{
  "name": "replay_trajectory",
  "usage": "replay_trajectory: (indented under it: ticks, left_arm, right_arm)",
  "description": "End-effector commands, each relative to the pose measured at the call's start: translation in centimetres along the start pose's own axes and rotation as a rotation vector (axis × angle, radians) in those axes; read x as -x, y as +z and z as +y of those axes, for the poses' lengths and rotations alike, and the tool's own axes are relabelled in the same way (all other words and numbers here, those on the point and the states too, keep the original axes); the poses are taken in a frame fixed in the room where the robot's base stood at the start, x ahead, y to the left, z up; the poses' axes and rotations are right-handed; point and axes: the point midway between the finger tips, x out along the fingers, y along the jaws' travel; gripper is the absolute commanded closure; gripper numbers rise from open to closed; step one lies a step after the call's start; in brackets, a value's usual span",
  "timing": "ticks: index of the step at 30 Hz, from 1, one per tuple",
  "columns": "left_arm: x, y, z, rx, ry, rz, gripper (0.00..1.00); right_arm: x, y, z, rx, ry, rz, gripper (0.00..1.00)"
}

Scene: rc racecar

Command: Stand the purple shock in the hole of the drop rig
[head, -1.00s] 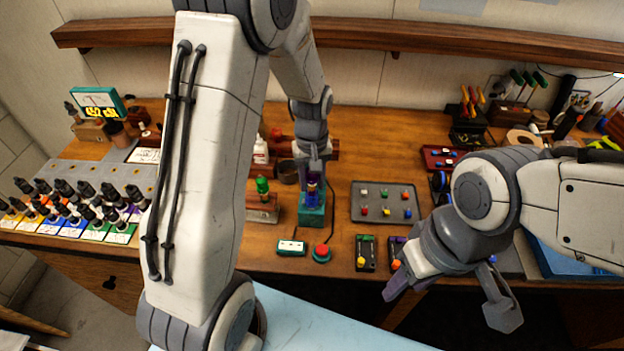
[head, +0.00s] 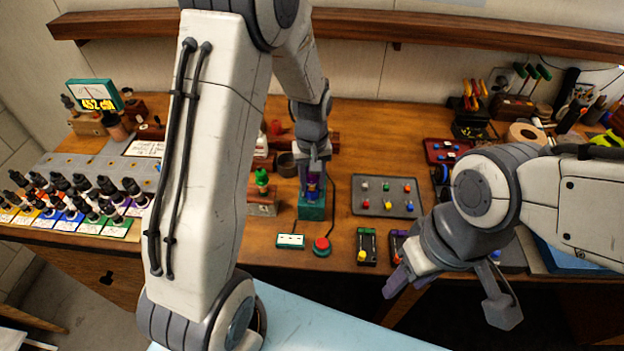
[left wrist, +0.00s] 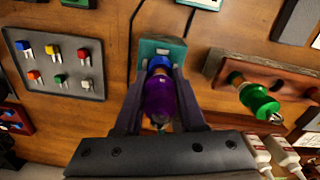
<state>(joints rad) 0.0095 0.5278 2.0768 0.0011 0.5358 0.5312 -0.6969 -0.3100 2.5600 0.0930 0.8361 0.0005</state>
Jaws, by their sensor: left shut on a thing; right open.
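The purple shock (left wrist: 160,98) with a blue collar is between the fingers of my left gripper (left wrist: 158,112), which is shut on it. The teal drop rig (left wrist: 176,44) is a block at the shock's far end; it also shows in the head view (head: 311,209). In the head view the shock (head: 313,184) is upright, directly over the rig's top. The hole is hidden, so I cannot tell how deep the shock sits in it. My right gripper (head: 452,300) is open and empty in front of the bench edge.
A green shock (head: 262,181) stands in a wooden block left of the rig. A red button (head: 321,244) and a small display (head: 290,241) are in front. A grey tray (head: 375,208) with coloured pieces lies to the right. Bottles stand at the far left.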

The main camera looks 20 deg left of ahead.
Motion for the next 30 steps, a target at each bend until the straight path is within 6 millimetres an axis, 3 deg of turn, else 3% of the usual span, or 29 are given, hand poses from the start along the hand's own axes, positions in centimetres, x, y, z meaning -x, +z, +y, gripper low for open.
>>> replay_trajectory:
  ticks: [1,2,4,5,17,30]
  left_arm:
    - [-0.3,0.0,0.0,0.0,0.0,-0.001,1.0]
    - [-0.3,0.0,0.0,0.0,0.0,-0.001,0.57]
    - [-0.2,0.0,0.0,0.0,0.0,-0.001,0.3]
    - [-0.2,0.0,0.0,0.0,-0.001,-0.001,0.26]
    - [0.5,-0.1,0.0,0.0,0.001,0.002,0.26]
    - [8.4,-0.1,0.1,0.0,0.002,0.003,0.26]
  right_arm:
    - [-0.2,0.0,0.0,0.0,0.0,0.0,0.5]
    - [-0.2,0.0,0.0,0.0,0.0,0.0,0.5]
    - [-0.1,0.0,0.0,0.0,0.0,0.0,0.5]
    - [-0.1,0.0,0.0,0.0,0.0,0.0,0.5]
    - [-0.3,0.0,0.0,-0.002,0.0,0.0,0.5]
    - [-1.6,0.1,0.1,-0.001,0.0,0.0,0.5]
